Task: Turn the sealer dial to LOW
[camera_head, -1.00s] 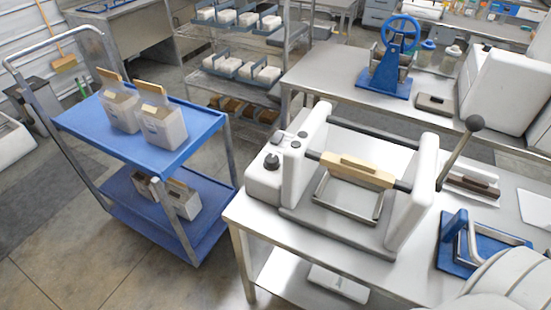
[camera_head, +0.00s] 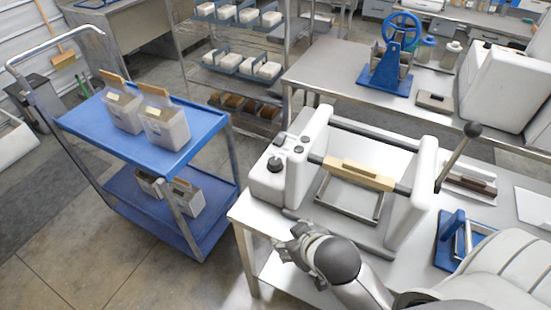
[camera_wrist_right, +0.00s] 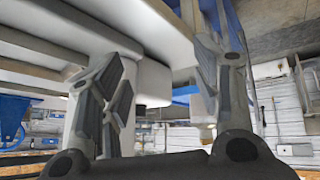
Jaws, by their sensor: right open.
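The sealer (camera_head: 412,215) is a white frame with dark bars and a wooden grip, standing on the metal table. Its control box (camera_head: 262,180) is at its left end and carries a black dial (camera_head: 274,165) on top, with a few smaller dark knobs behind it. The dial's marks are too small to read. My right gripper (camera_head: 290,240) is open and empty, in front of and below the control box, apart from it. The right wrist view shows its two spread fingers (camera_wrist_right: 165,95) with pale machine parts beyond. My left gripper is not in view.
A blue cart (camera_head: 190,150) with boxed bags stands left of the table. A lever with a dark ball (camera_head: 473,130) rises at the sealer's right. A blue stand (camera_head: 450,238) sits farther right. The floor between cart and table is clear.

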